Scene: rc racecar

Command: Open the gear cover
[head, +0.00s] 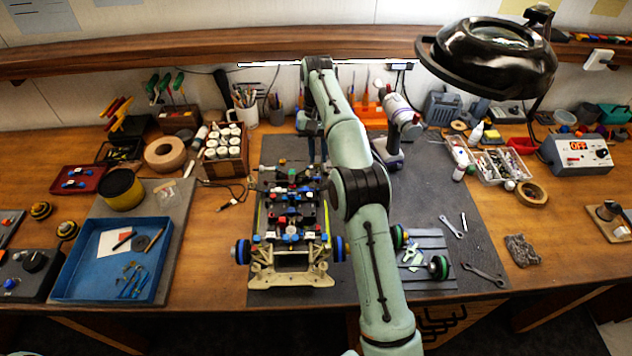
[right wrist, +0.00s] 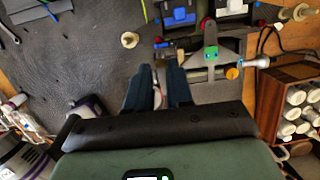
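The RC car chassis (head: 291,272) stands in the middle of the dark mat, with black, blue and red parts on it. Its far end shows at the top of the right wrist view, where a grey tapered piece (right wrist: 210,38) carries a green block. I cannot tell for sure which part is the gear cover. My right gripper (head: 311,150) is beyond the far end of the chassis, partly hidden by dark parts. In the right wrist view its two dark fingers (right wrist: 160,72) are apart, with a narrow gap and nothing clearly held. My left gripper is not in view.
A wooden box of jars (head: 224,150) is left of my right gripper, and a purple cordless drill (head: 395,135) is to its right. Loose wheels and wrenches lie at right. A blue tray (head: 70,285) is at left. A magnifier lamp (head: 490,55) hangs at upper right.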

